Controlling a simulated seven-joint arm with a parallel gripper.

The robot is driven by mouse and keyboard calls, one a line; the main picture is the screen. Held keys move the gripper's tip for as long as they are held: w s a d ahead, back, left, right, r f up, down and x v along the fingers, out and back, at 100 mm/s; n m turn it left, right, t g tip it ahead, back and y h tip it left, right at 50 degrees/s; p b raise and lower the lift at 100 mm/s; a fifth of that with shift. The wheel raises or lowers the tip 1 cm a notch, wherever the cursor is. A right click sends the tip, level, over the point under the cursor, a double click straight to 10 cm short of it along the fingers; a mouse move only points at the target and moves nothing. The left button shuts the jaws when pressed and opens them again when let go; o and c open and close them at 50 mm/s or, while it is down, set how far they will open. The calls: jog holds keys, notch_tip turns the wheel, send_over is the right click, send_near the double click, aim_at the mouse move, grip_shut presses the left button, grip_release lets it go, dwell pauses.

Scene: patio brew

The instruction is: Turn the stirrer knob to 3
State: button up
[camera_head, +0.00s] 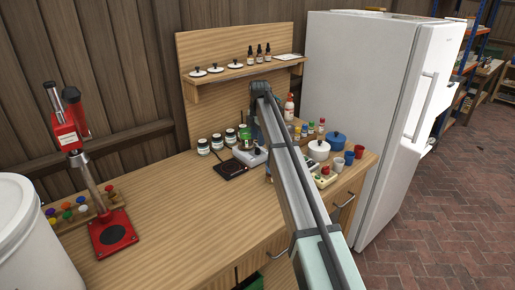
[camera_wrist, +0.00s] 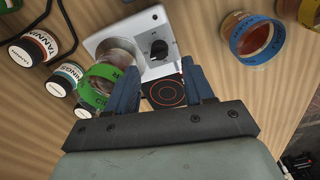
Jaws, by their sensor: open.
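The stirrer (camera_wrist: 126,42) is a pale grey-white box with a round metal top plate; it also shows on the bench in the head view (camera_head: 249,158), partly hidden by my arm. Its black knob (camera_wrist: 158,49) is on the face beside the plate. I cannot read its scale or setting. My gripper (camera_wrist: 160,68) is open, its two blue-grey fingers pointing toward the stirrer. The knob shows just beyond and between the fingertips, and I see no contact with it. A green-banded jar (camera_wrist: 93,88) is beside the left finger and partly covers the stirrer.
A dark plate with orange rings (camera_wrist: 167,92) shows between the fingers. Labelled jars (camera_wrist: 36,46) stand left of the stirrer. A blue-rimmed jar (camera_wrist: 254,38) is to the right. A red press (camera_head: 112,232) stands at the bench's left. The front middle of the bench is clear.

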aim_at(258, 148)
jog(key=shift+w+a+f, duration=0.1)
jog(key=shift+f, duration=2.65)
jog(key=shift+c, duration=0.3)
grip_shut()
